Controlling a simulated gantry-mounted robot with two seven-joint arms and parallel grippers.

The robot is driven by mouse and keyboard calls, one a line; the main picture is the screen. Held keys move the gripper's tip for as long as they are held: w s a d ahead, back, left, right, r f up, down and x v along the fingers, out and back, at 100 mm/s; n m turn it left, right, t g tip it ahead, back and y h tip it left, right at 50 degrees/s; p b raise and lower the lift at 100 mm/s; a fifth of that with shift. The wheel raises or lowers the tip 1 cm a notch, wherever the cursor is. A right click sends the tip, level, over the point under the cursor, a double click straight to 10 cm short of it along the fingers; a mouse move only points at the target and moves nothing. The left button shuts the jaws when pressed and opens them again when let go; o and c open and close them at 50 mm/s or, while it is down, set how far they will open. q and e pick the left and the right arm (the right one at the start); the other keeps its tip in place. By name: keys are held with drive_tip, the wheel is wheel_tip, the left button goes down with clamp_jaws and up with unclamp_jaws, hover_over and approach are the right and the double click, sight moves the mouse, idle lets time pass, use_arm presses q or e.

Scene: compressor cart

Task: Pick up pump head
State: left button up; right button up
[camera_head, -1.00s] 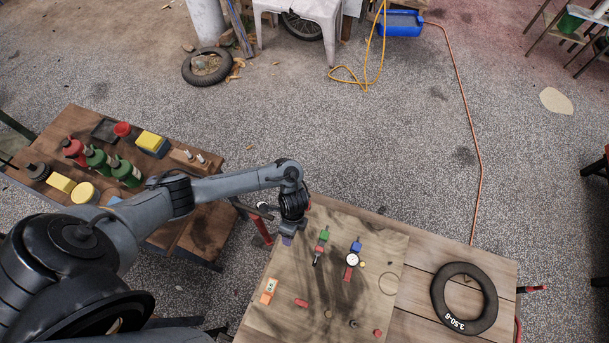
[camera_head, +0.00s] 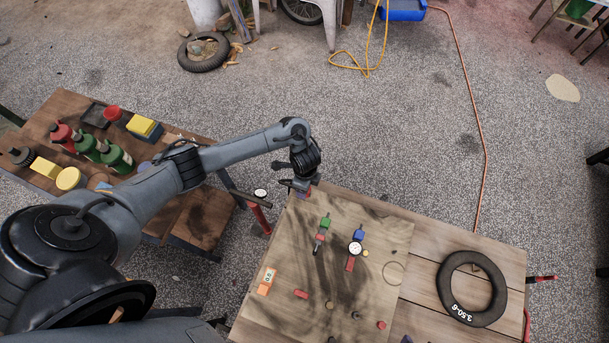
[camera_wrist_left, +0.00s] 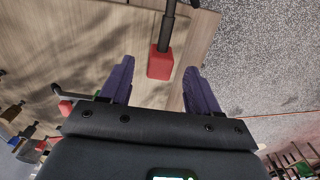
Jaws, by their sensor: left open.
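A red block with a black rod or tube joined to it (camera_wrist_left: 161,62), which looks like the pump head, shows in the left wrist view over the wooden board, near the board's edge. My left gripper (camera_wrist_left: 160,66) is open, its two purple fingers on either side of the block's near end with gaps visible. Whether they reach its depth is unclear. In the head view my left gripper (camera_head: 300,188) is at the far left corner of the work table and mostly hides the red part. My right gripper is not in view.
The work table's board (camera_head: 340,285) holds small coloured parts, including a white-dialled gauge (camera_head: 355,248) and a green-and-red piece (camera_head: 321,237). A black tyre (camera_head: 442,290) lies at right. A red upright post (camera_head: 260,217) stands left of the table. A side bench (camera_head: 205,215) holds several bottles.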

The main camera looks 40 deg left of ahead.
use_arm(q)
wheel_tip(320, 180, down, 5)
drive_tip(key=shift+a+r+b, duration=0.1)
drive_tip(key=shift+a+b, duration=0.05)
drive_tip(key=shift+b, duration=0.35)
drive_tip(key=c, duration=0.9)
